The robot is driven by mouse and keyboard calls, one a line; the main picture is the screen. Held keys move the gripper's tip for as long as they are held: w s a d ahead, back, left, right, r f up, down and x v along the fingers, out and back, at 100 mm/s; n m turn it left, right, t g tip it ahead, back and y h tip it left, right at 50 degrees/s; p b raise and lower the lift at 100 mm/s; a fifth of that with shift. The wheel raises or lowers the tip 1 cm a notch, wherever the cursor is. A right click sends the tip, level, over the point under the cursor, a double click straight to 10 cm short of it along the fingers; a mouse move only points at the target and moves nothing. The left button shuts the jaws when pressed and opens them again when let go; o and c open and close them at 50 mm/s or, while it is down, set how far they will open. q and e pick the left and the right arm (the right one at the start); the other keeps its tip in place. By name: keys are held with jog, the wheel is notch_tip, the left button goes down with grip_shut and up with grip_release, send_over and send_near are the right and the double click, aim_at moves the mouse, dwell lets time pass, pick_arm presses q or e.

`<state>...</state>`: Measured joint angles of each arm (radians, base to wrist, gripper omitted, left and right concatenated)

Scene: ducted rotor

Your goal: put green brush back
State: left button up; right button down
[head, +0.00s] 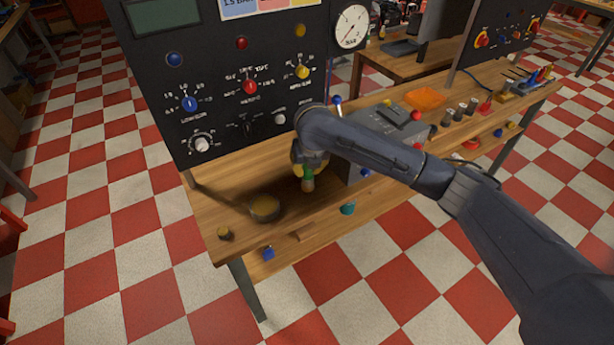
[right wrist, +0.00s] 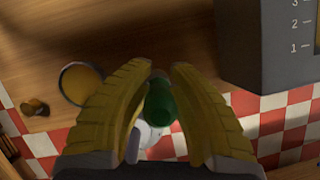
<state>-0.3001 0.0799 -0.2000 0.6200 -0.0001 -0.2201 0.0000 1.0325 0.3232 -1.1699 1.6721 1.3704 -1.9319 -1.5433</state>
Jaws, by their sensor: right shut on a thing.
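My right gripper (head: 308,168) is above the front part of the wooden bench, left of the grey box. Its yellow fingers (right wrist: 158,85) are shut on the green brush (right wrist: 160,103), which shows green between them in the right wrist view. In the head view the brush (head: 308,184) hangs below the gripper, green above and tan at the lower end. Most of it is hidden by the fingers, and I cannot tell whether it touches the bench. My left gripper is not in view.
The bench (head: 215,215) has a round yellow-topped tin (head: 264,208) and a small yellow knob-like piece (head: 224,233) to the left. The grey box (head: 385,130) stands right of the gripper. A black control panel (head: 225,75) rises behind. A lower shelf holds small coloured objects.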

aim_at(307, 175)
jog(key=shift+f, duration=1.95)
jog(key=shift+f, duration=0.2)
jog(key=c, duration=1.3)
grip_release()
jog(key=shift+r, duration=0.15)
jog(key=shift+r, duration=0.3)
jog(key=v, duration=1.1)
jog(key=shift+s+d+r, duration=0.1)
jog(key=shift+s+r, duration=0.1)
